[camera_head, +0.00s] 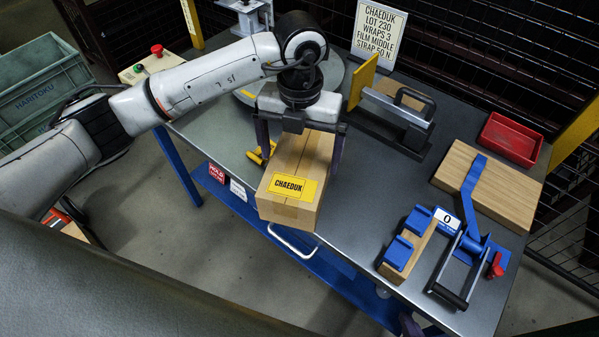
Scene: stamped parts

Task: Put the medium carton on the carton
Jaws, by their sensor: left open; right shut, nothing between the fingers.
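One brown cardboard carton (290,208) with a yellow CHAEDUK label is in view at the table's front edge. I cannot tell whether it is the medium carton or the other one, and no second carton is clearly visible. My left gripper (299,158) is over the carton's back part, fingers down along its left and right sides. It is open, so it straddles the carton without gripping it. The gripper body hides the carton's back end, and the carton's underside is hidden too. My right gripper is not in view.
The grey table (350,225) also carries a black and yellow fixture (400,120), a red tray (511,138), a wooden board (490,185) and a blue clamp device (460,250). A sign (379,35) stands behind. Green crates (45,90) are at the far left.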

